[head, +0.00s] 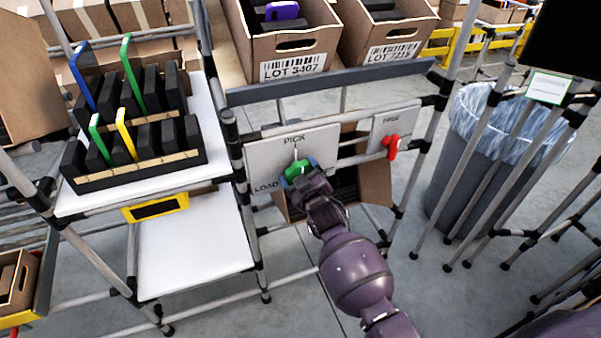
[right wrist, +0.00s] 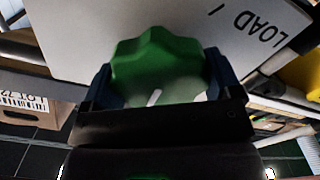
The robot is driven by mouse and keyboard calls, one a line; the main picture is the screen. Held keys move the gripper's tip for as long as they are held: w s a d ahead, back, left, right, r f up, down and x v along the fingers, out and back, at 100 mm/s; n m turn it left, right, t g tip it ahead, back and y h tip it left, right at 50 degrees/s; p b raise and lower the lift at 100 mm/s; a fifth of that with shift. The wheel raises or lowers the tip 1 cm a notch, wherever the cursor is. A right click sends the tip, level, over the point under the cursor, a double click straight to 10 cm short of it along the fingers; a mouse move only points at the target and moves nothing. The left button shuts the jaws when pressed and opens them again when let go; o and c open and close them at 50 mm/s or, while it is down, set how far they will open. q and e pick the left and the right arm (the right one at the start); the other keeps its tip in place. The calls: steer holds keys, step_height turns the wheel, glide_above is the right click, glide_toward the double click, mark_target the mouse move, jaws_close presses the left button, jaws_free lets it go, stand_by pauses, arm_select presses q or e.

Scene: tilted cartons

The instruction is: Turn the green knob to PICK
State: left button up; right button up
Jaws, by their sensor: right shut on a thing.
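The green knob (head: 297,171) sits on a white panel (head: 262,156) marked PICK at the top and LOAD at the lower left. My right gripper (head: 301,174) is shut on the knob. In the right wrist view the knob (right wrist: 160,62) is between the two dark blue fingers of the right gripper (right wrist: 160,78), one on each side. A white line shows on the knob's face, partly hidden by the gripper. In the head view a pale mark above the knob stands below the word PICK. My left gripper is not in view.
A red knob (head: 391,143) on a second panel (head: 388,125) is to the right. Cartons marked LOT 3407 (head: 288,46) and LOT 7218 (head: 385,32) tilt above. A carton (head: 376,180) is behind the panel. A lined bin (head: 450,185) stands right; racks with dark items (head: 135,172) stand left.

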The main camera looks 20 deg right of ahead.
stand_by(0.4)
steer(key=o, duration=0.7)
steer(key=shift+o, duration=0.2)
steer(key=shift+s, duration=0.15)
steer(key=shift+s, duration=0.25)
steer(key=s+p, duration=0.1)
steer(key=s, duration=0.9)
steer(key=shift+d+p, duration=0.15)
steer(key=shift+p, duration=0.15)
